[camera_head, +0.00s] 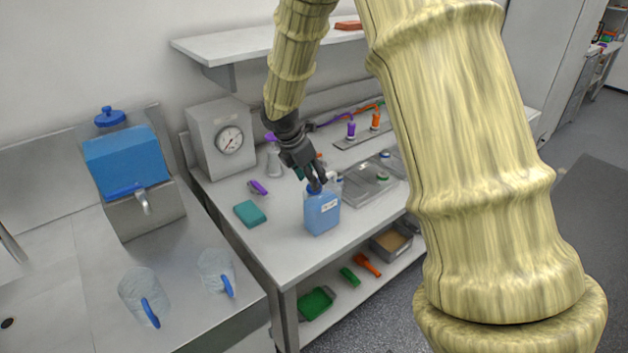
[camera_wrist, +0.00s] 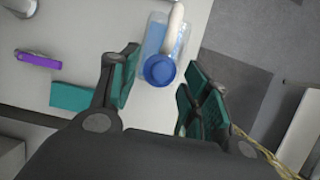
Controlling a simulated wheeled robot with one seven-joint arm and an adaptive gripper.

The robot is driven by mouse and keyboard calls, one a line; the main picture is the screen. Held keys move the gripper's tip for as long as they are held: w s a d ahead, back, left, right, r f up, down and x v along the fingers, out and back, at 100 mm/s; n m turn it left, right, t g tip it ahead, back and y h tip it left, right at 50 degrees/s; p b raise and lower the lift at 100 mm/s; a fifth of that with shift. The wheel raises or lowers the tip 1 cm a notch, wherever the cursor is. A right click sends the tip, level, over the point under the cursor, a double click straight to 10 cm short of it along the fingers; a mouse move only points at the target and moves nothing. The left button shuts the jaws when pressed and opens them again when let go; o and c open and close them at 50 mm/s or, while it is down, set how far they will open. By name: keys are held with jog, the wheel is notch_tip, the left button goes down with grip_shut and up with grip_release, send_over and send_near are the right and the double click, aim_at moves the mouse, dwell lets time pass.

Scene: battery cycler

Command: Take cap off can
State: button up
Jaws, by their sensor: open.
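A blue can (camera_head: 322,213) with a white label stands upright on the white bench near its front edge. In the wrist view the can (camera_wrist: 154,40) shows from above, with a round blue cap (camera_wrist: 159,70) on it and a whitish spout or handle (camera_wrist: 175,22) beside the cap. My gripper (camera_head: 314,186) is directly above the can in the head view. In the wrist view my gripper (camera_wrist: 157,92) is open, with its two teal-padded fingers apart on either side of the cap. The gripper hides part of the can's top in the head view.
A teal block (camera_head: 250,213) and a purple item (camera_head: 257,187) lie left of the can on the bench (camera_head: 285,243). A metal tray (camera_head: 352,199) is close on its right. A gauge box (camera_head: 219,139) stands behind left. A shelf (camera_head: 250,45) hangs above.

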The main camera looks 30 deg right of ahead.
jog(key=shift+s+d+f, duration=0.1)
jog(key=shift+d+f, duration=0.15)
jog(key=shift+f, duration=0.45)
jog(key=c, duration=0.6)
jog(key=shift+o, duration=0.2)
